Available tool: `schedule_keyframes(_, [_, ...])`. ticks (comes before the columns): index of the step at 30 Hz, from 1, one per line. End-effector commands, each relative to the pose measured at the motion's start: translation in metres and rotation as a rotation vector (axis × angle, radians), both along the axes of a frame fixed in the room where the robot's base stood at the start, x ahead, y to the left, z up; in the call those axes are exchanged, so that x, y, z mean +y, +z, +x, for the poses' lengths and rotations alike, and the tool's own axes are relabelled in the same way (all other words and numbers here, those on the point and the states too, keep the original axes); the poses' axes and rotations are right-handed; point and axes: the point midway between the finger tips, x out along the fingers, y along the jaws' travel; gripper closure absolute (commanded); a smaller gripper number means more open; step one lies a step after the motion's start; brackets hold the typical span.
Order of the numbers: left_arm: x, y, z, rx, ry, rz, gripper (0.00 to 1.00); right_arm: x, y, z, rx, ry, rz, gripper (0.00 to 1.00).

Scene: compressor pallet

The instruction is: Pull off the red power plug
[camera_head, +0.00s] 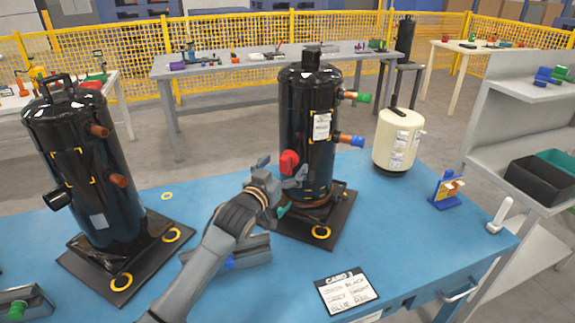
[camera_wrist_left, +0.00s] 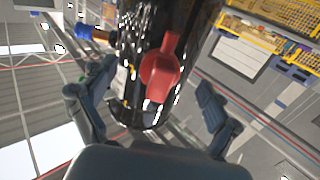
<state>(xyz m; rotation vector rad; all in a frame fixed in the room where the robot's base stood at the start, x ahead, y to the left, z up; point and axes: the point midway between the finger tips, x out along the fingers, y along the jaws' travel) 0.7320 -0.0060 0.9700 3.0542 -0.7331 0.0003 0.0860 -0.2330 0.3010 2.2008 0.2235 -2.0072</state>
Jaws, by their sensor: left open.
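The red power plug (camera_head: 289,162) sits on the lower left side of the middle black compressor (camera_head: 308,115), which stands upright on a dark base plate (camera_head: 335,225). In the left wrist view the red plug (camera_wrist_left: 161,70) is on the compressor (camera_wrist_left: 140,45), between and beyond the open fingers. My left gripper (camera_head: 283,172) is open beside the plug, close to the compressor's side. In the wrist view its fingers (camera_wrist_left: 150,105) stand well apart and do not appear to touch the plug. My right gripper is not in view.
Another black compressor (camera_head: 85,165) stands at the left on the blue table (camera_head: 400,225). A cream tank (camera_head: 398,140), a blue holder (camera_head: 446,190) and a white handheld item (camera_head: 500,214) are at the right. A label card (camera_head: 347,290) lies in front.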

Motion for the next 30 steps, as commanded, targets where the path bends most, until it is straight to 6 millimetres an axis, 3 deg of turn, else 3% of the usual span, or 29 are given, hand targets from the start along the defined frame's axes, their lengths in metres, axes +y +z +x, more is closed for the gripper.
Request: schedule_keyframes(30, [-0.0024,0.0002,0.0049,0.0,0.0,0.001,0.11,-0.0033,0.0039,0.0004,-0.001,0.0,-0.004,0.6])
